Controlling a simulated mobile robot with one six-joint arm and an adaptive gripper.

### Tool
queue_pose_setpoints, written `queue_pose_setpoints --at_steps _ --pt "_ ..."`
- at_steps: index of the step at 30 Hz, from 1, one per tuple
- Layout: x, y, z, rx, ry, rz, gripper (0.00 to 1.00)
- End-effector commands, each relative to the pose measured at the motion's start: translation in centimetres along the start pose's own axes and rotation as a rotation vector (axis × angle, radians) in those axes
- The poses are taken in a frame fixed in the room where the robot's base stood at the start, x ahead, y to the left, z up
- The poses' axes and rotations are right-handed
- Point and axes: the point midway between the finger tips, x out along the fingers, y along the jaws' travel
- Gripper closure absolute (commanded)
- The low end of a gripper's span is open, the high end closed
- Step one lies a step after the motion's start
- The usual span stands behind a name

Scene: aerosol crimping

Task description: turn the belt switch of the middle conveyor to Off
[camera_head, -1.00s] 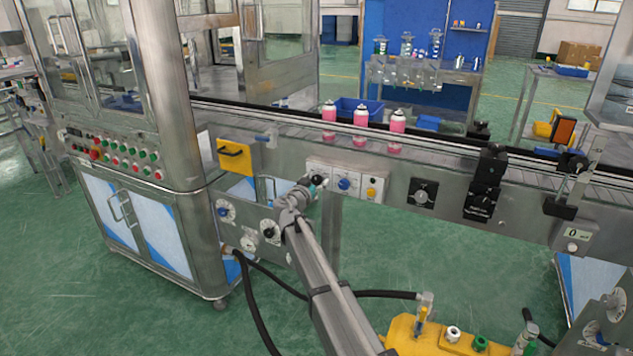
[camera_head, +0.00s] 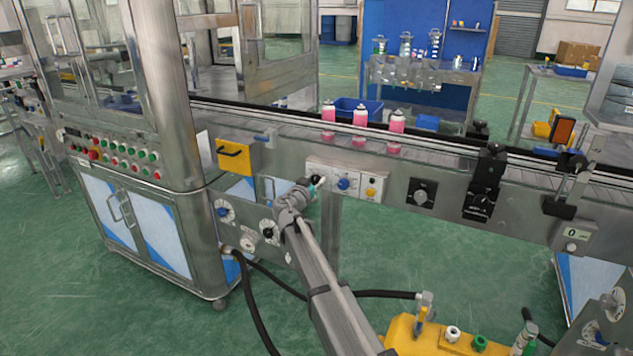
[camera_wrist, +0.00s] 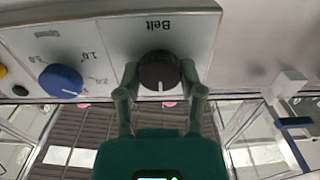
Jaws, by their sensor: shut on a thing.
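The belt switch (camera_wrist: 160,72) is a black round knob with a white pointer line, under the upside-down word "Belt" on a pale panel (camera_wrist: 115,35) in the wrist view. My gripper (camera_wrist: 160,85) has one finger on each side of the knob and is shut on it. The pointer line is towards the bottom of the wrist picture. No On or Off marks can be read. In the head view my gripper (camera_head: 313,186) is at the left end of the conveyor's control panel (camera_head: 357,184); it partly hides the switch there.
A blue speed knob (camera_wrist: 61,80) sits beside the switch, with a yellow button (camera_head: 371,192) farther along. Three pink cans (camera_head: 360,126) stand on the conveyor (camera_head: 440,158) above. A yellow box (camera_head: 236,157) is to the left. A black hose (camera_head: 255,310) hangs below.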

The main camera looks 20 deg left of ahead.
Motion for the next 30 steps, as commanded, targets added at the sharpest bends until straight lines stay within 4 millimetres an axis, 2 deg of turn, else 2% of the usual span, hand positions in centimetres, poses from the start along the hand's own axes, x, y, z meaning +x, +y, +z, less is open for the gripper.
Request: queue_pose_setpoints --at_steps 11,30 --pt "0.03 -0.01 0.01 -0.158 0.0 0.004 0.98" --pt "0.02 -0.28 0.09 -0.699 0.0 0.002 0.98"
